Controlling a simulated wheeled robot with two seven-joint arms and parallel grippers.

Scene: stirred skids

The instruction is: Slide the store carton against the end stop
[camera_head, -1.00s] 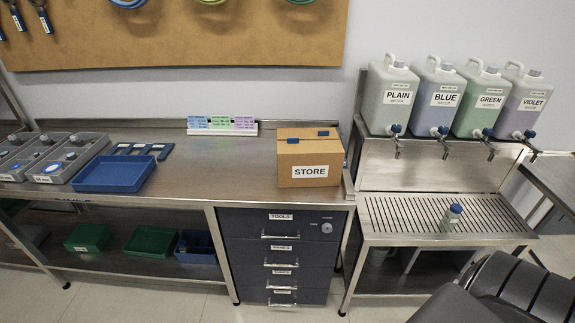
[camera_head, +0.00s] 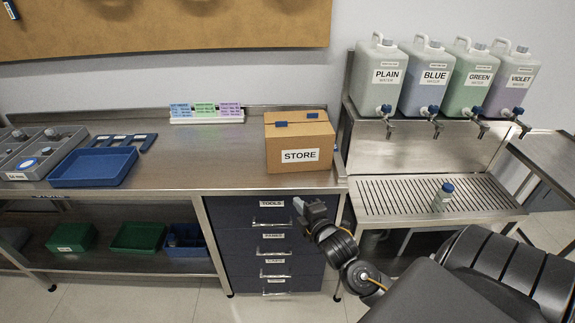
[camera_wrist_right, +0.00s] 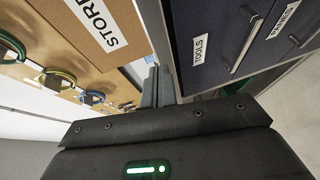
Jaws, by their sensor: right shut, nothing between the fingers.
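The store carton (camera_head: 299,140) is a closed brown box with a white STORE label and blue tabs on top. It stands upright near the right end of the steel bench, and its side also shows in the right wrist view (camera_wrist_right: 75,22). A raised metal edge (camera_head: 342,150) runs along the bench's right end; I cannot tell for sure whether it is the end stop or whether the carton touches it. My right gripper (camera_head: 310,212) is shut and empty, in front of the drawers, below and apart from the carton. My left gripper is not in view.
The steel bench (camera_head: 210,155) is clear left of the carton. A colour-card holder (camera_head: 207,117) stands at the back, a blue tray (camera_head: 93,168) at left. The drawer unit (camera_head: 268,240) has protruding handles.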

